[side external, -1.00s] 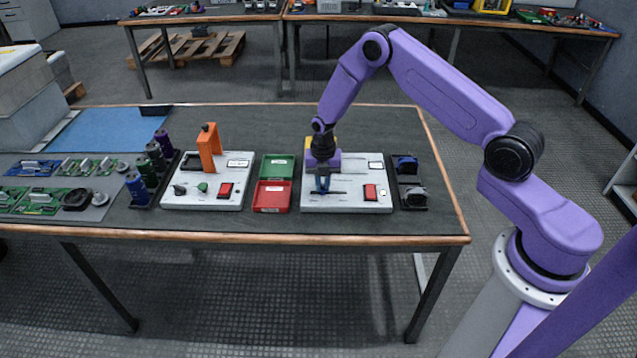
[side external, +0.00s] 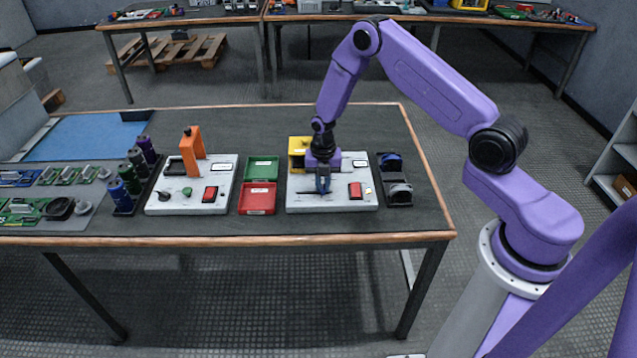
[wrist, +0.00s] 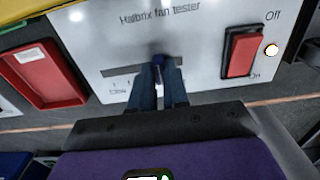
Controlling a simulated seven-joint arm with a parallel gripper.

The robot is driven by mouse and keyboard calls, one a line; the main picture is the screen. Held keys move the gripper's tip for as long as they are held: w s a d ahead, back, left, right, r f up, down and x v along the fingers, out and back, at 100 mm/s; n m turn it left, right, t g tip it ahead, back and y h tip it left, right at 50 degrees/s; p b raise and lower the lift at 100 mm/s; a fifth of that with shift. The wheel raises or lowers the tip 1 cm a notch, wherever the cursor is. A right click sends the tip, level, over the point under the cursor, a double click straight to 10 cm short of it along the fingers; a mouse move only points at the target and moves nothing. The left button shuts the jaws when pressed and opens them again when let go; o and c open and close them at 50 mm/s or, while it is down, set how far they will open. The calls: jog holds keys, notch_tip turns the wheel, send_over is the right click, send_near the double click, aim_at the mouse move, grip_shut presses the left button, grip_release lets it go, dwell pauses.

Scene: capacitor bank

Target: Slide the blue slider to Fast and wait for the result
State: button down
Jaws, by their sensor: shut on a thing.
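The white fan tester panel (side external: 335,204) lies on the bench, and its printed title shows in the wrist view (wrist: 205,45). The blue slider (wrist: 158,60) sits between my fingertips, with most of it hidden by them. Its dark slot (wrist: 120,71) shows to the left of the fingers, with small labels below that I cannot read. My gripper (wrist: 158,75) is shut on the slider from above; it also shows in the side view (side external: 322,188). The red rocker switch (wrist: 242,53) is right of it, between Off and On marks, with a bright round lamp (wrist: 271,49) beside it.
Red (side external: 257,199) and green (side external: 262,168) trays stand left of the panel, and a yellow bin (side external: 299,148) behind it. A second panel with an orange handle (side external: 193,143) is further left. A dark holder (side external: 397,198) stands close on the right.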

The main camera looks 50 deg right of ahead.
jog(key=shift+s+d, duration=0.7)
jog(key=c, duration=1.3)
grip_release()
jog(key=shift+r, duration=0.15)
jog(key=shift+r, duration=0.55)
notch_tip(320, 180, up, 6)
jog(key=shift+f, duration=0.15)
